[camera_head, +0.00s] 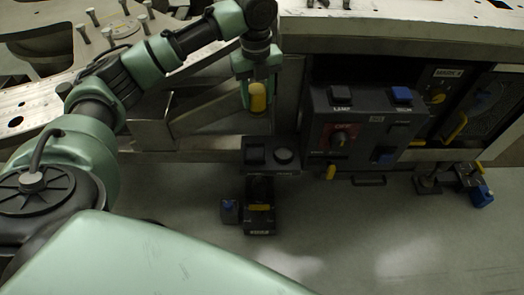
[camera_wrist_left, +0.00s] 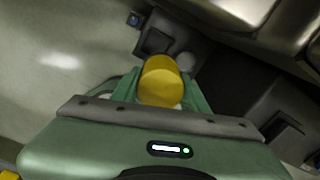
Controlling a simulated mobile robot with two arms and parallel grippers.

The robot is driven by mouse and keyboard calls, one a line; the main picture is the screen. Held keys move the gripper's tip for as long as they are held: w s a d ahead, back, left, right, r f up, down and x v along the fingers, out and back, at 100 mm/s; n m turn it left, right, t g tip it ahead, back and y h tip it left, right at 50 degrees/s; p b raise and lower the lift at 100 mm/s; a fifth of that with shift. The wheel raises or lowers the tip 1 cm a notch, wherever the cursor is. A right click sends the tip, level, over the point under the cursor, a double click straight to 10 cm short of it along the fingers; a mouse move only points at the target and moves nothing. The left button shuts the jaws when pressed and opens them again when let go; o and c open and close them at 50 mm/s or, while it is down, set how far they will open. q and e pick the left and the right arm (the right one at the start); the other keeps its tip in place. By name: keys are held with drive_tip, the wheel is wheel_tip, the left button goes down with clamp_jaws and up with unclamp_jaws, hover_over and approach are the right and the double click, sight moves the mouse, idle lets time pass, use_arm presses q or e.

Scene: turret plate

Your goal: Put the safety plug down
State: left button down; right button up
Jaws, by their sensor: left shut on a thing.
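The yellow safety plug (camera_head: 258,97) is held in my left gripper (camera_head: 257,106), which hangs at the upper middle of the head view. In the left wrist view the plug (camera_wrist_left: 160,82) shows its round yellow end between the green fingers of my left gripper (camera_wrist_left: 160,95). The gripper is shut on the plug, above and behind a small dark shelf (camera_head: 270,170) with a square recess (camera_head: 255,154) and a round dark fitting (camera_head: 284,156). The plug is apart from the shelf. My right gripper is not in view.
A dark control box (camera_head: 365,125) with a red-plated switch and blue parts stands right of the gripper. A dark device with a yellow band (camera_head: 260,207) is below the shelf, beside a small blue-topped block (camera_head: 230,211). The grey floor (camera_head: 370,240) in front is mostly clear.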

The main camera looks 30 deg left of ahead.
use_arm(q)
drive_tip(key=shift+s+a+m, duration=0.3)
drive_tip(key=shift+s+m, duration=0.05)
drive_tip(key=shift+m, duration=0.35)
drive_tip(key=shift+f+b, duration=2.05)
drive_tip(key=shift+f, duration=7.95)
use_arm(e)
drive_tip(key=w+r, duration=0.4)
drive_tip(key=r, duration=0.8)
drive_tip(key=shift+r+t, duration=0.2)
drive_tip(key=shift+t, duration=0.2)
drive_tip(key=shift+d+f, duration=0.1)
use_arm(q)
drive_tip(key=c, duration=0.7)
unclamp_jaws()
drive_tip(key=shift+f, duration=0.1)
drive_tip(key=shift+c, duration=0.2)
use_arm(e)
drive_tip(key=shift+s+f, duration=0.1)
use_arm(q)
drive_tip(key=shift+a, duration=0.1)
